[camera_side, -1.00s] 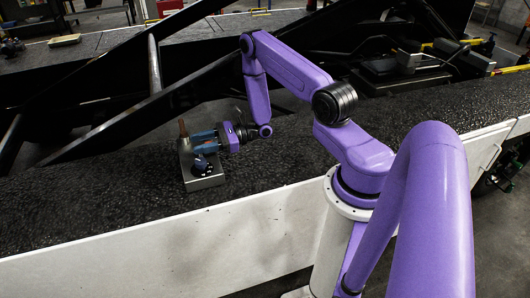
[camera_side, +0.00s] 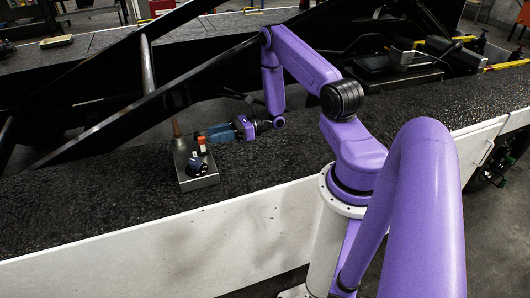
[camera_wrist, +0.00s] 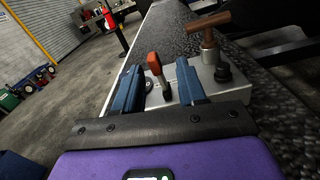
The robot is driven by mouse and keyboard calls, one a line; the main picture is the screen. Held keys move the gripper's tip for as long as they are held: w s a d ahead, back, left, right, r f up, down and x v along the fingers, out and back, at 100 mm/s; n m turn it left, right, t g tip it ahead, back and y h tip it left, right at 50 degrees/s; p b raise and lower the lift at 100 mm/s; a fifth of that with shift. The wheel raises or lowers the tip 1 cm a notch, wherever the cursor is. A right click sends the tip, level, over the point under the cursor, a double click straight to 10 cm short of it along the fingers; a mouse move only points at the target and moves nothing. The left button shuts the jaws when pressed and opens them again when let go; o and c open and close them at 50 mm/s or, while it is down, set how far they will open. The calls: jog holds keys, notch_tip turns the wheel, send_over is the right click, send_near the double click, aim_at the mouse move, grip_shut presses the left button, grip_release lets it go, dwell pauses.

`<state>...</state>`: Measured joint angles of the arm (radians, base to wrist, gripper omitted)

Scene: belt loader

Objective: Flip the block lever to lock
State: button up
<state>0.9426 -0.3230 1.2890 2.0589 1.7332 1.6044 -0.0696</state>
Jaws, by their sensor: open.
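The grey metal block (camera_side: 198,179) sits on the black belt surface. It also shows in the wrist view (camera_wrist: 183,96). An orange-topped lever (camera_wrist: 154,66) stands up from it, nearly upright and tilted slightly left in the wrist view; its orange top also shows in the side view (camera_side: 201,140). My gripper (camera_wrist: 157,80) is open, its blue fingers on either side of the lever in the wrist view. In the side view my gripper (camera_side: 204,135) is just right of the lever; whether a finger touches it I cannot tell.
A brown T-shaped handle (camera_wrist: 208,30) on a metal post rises from the block's back corner, close to the right finger. Black diagonal beams (camera_side: 150,110) run behind. The belt is clear on both sides.

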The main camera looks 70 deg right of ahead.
jog(key=v, duration=1)
jog(key=s+a+r+n+g+y, duration=0.1)
jog(key=s+a+r+n+g, duration=0.15)
jog(key=a+n+g, duration=0.4)
jog(key=s+a+r+n+g+y, duration=0.1)
jog(key=a+r+n+g+y, duration=0.1)
jog(key=a+r+n+g, duration=0.35)
jog(key=s+a+r+n+g+h, duration=0.4)
jog(key=s+a+n+g+h, duration=0.3)
jog(key=n, duration=1)
jog(key=s+a+h, duration=0.3)
jog(key=s+h, duration=0.2)
jog(key=h, duration=0.1)
jog(key=shift+a+r+h, duration=0.2)
jog(key=shift+a+h, duration=0.1)
jog(key=shift+h, duration=0.1)
jog(key=shift+s, duration=0.1)
